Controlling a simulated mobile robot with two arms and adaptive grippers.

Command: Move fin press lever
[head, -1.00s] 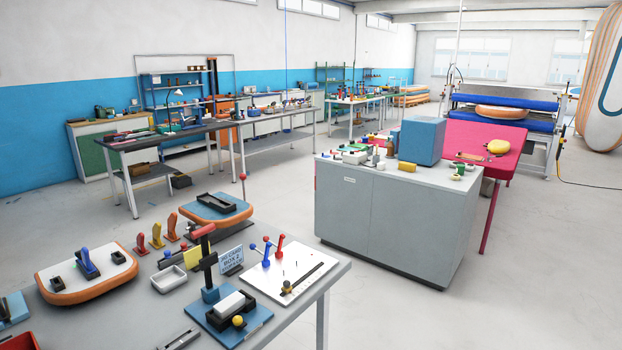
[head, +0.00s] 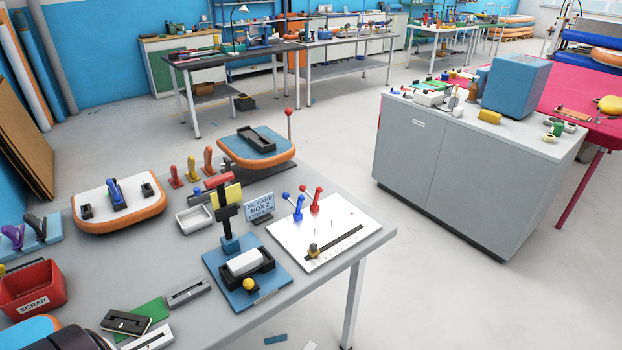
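A press with a blue base plate (head: 268,290) stands near the right end of the front bench. Its dark upright post (head: 228,225) carries a lever with a red grip (head: 217,181) at the top, lying roughly level. A white block (head: 246,262) sits in a black holder on the base, with a yellow knob (head: 249,284) in front. I cannot tell for sure that this is the fin press. Neither of my grippers shows; a dark rounded part, possibly of my arm, cuts into the bottom left corner.
A white board with blue and red levers (head: 340,222) lies right of the press. A white tray (head: 194,219), a sign (head: 260,206) and orange-rimmed boards (head: 140,212) stand close by. A red scrap bin (head: 33,287) is at left. Floor is clear between bench and grey cabinet (head: 440,160).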

